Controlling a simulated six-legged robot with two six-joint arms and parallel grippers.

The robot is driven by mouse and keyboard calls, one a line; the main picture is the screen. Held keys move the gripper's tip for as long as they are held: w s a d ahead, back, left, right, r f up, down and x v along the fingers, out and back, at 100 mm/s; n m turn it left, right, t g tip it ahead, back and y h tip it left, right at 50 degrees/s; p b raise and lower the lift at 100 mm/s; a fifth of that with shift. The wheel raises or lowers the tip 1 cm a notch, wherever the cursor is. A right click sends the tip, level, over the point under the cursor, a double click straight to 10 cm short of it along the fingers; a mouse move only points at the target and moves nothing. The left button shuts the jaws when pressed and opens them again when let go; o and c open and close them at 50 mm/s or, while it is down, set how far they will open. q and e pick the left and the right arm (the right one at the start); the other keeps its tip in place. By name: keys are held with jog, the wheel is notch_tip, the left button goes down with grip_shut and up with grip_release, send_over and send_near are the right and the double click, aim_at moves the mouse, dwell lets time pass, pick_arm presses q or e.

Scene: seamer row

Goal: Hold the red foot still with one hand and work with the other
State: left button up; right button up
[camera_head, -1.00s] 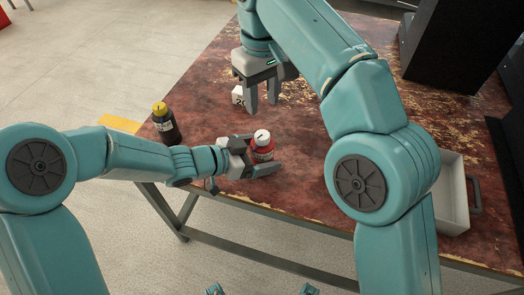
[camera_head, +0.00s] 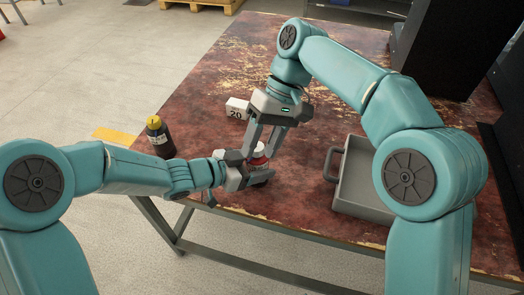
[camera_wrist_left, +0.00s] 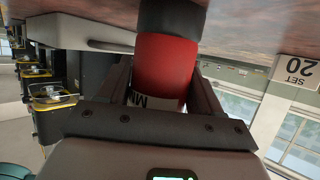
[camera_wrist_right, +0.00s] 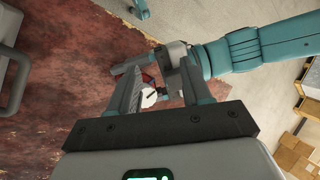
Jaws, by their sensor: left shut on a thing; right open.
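The red foot (camera_head: 259,161) stands near the table's front edge, mostly hidden by my grippers in the head view. My left gripper (camera_head: 262,176) is shut on it from the side. The left wrist view shows its red body (camera_wrist_left: 164,68) with a white label between the fingers, and a dark end at the table. My right gripper (camera_head: 264,150) is open and points down at the foot from above. In the right wrist view, the foot's white top (camera_wrist_right: 149,97) shows between the spread fingers; I cannot tell whether they touch it.
A white block (camera_head: 237,108) marked 20 lies behind the foot. A dark bottle with a yellow cap (camera_head: 160,137) stands at the table's left edge. A grey tray (camera_head: 352,205) with a handle is to the right. The worn red table (camera_head: 205,85) is clear at the back left.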

jog(key=s+d+f+m+g+y, duration=0.2)
jog(key=s+m+y, duration=0.2)
jog(key=m+y, duration=0.35)
jog(key=m+t+y, duration=0.4)
jog(key=m+t, duration=1.2)
jog(key=m, duration=0.6)
send_near(263, 149)
jog(key=x, duration=1)
jog(key=shift+f, duration=0.25)
jog(key=c, duration=0.8)
